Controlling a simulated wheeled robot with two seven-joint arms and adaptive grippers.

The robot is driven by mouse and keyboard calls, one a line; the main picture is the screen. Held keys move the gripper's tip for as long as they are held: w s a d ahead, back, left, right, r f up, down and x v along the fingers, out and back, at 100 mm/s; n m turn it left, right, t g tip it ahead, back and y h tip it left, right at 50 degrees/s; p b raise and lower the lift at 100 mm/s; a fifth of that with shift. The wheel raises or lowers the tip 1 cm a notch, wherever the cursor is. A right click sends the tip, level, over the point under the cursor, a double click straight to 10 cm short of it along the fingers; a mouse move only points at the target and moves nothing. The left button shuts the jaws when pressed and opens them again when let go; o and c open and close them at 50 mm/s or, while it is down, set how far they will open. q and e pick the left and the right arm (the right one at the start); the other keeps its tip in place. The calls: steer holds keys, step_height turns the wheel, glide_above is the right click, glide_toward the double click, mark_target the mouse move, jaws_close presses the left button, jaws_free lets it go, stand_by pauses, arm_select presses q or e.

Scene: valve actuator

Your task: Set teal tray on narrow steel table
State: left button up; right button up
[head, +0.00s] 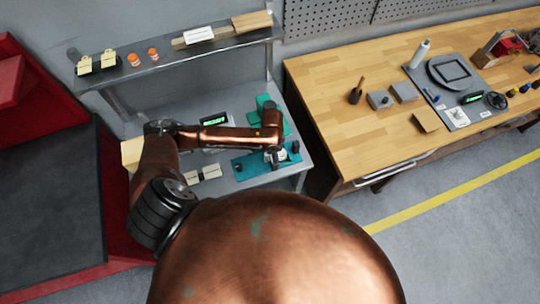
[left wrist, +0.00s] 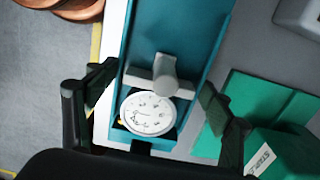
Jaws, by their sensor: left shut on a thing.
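The teal tray (head: 245,166) is at the right front end of the narrow steel table (head: 230,184). I cannot tell whether it rests on the top or is held just above it. My left gripper (head: 274,158) is over the tray's right part. In the left wrist view, the fingers of my left gripper (left wrist: 155,105) stand on both sides of the tray (left wrist: 198,40), shut across its width. A round white dial gauge (left wrist: 148,114) and a grey T-shaped fitting (left wrist: 165,78) lie in the tray between the fingers. My right gripper is not in view.
A green box (left wrist: 280,155) and flat green piece stand close beside the tray. A small display (head: 214,118) and cream label cards (head: 210,172) are also on the steel table. An upper shelf (head: 180,56) overhangs its back. A wooden workbench (head: 330,90) stands to the right.

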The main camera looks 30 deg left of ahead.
arm_select(q)
steer(key=shift+f, duration=0.5)
steer(key=o, duration=1.5)
steer(key=shift+o, duration=0.5)
steer(key=shift+f, duration=0.1)
step_height(320, 180, up, 12)
steer(key=shift+w, duration=0.15)
